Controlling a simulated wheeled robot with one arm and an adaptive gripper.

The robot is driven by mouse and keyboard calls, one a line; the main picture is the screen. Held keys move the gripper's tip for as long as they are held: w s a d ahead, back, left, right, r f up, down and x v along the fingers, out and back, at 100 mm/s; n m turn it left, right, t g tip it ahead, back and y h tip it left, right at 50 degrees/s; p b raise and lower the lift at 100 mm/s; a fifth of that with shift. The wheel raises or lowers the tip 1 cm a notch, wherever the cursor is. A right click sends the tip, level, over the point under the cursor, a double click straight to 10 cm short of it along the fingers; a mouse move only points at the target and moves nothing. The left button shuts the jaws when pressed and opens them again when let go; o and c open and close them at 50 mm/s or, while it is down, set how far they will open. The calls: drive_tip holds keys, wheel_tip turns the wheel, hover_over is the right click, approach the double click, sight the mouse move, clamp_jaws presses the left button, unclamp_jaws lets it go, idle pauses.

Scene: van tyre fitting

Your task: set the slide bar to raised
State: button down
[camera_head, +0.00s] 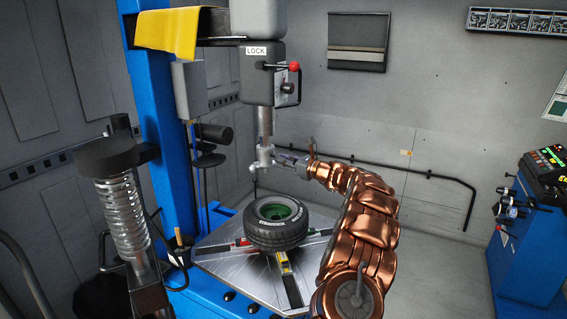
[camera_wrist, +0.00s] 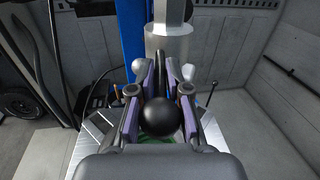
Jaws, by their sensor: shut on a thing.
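The slide bar (camera_head: 265,122) is a vertical metal bar coming down from the grey head of the tyre machine. A pale fitting sits at its lower end, above the tyre and apart from it. My gripper (camera_head: 283,156) is at this lower end, reaching in from the right. In the wrist view, my gripper (camera_wrist: 163,88) has its purple-padded fingers closed around a handle with a black ball (camera_wrist: 160,116). The slide bar (camera_wrist: 174,12) stands just beyond the fingers. The fingers and ball hide most of the gripped part.
A tyre with a green rim (camera_head: 277,222) lies on the turntable (camera_head: 222,262) below. A red-knobbed lever (camera_head: 294,67) sticks out beside the LOCK label (camera_head: 257,50). A blue column (camera_head: 152,110) stands left, a blue machine (camera_head: 527,240) right.

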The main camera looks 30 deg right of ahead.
drive_tip(key=shift+d+r, duration=0.1)
drive_tip(key=shift+r, duration=0.15)
drive_tip(key=c, duration=1.2)
unclamp_jaws()
drive_tip(key=shift+s, duration=0.1)
drive_tip(key=v, duration=1.2)
